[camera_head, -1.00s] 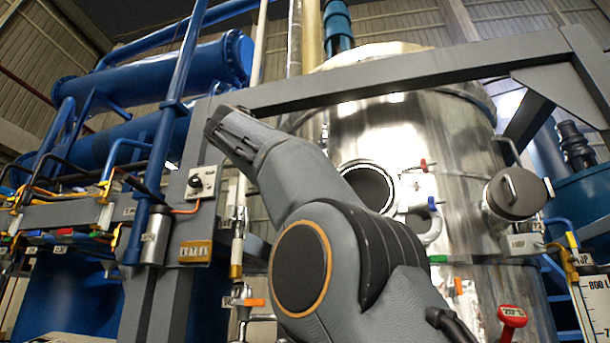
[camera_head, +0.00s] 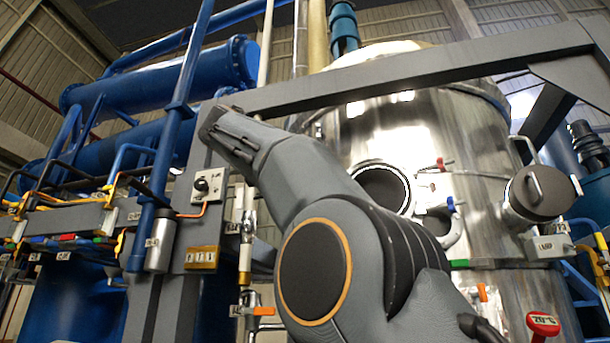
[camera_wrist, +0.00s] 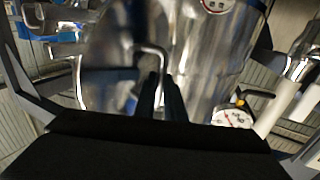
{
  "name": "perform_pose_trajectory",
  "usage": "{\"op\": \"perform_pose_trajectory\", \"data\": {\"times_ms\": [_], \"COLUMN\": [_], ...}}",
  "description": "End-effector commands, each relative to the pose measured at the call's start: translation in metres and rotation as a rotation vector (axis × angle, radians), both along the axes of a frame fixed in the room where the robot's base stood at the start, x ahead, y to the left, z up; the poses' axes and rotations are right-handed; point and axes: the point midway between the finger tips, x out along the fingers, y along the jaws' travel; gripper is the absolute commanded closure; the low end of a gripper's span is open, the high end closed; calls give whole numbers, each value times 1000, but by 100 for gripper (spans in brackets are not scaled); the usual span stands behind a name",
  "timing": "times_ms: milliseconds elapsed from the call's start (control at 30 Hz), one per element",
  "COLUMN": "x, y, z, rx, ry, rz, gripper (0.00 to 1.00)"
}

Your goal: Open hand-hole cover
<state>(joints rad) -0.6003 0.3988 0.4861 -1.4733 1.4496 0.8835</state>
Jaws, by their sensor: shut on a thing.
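In the wrist view, my gripper (camera_wrist: 160,98) has its dark fingers close together at the lower end of a bent metal handle (camera_wrist: 151,52). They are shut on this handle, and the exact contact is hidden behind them. The handle stands in front of a dark, shiny round surface (camera_wrist: 105,85) that looks like a cover. In the head view, a round grey hand-hole cover (camera_head: 552,205) with a bar handle sits closed on the right side of the shiny vessel (camera_head: 440,130).
A grey beam (camera_head: 420,80) crosses in front of the vessel. A round port (camera_head: 383,187) and small valves sit on its wall. Blue pipes (camera_head: 180,110) fill the left.

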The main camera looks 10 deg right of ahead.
Motion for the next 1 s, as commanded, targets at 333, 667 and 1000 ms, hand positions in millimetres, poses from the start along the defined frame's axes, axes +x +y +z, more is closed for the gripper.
{"op": "perform_pose_trajectory", "data": {"times_ms": [333,667,1000], "x": [3,1,-16], "y": [4,3,22], "z": [-5,-2,-3], "rx": [0,0,1], "ry": [11,4,4], "rz": [3,4,7], "gripper": [72,71,71]}}
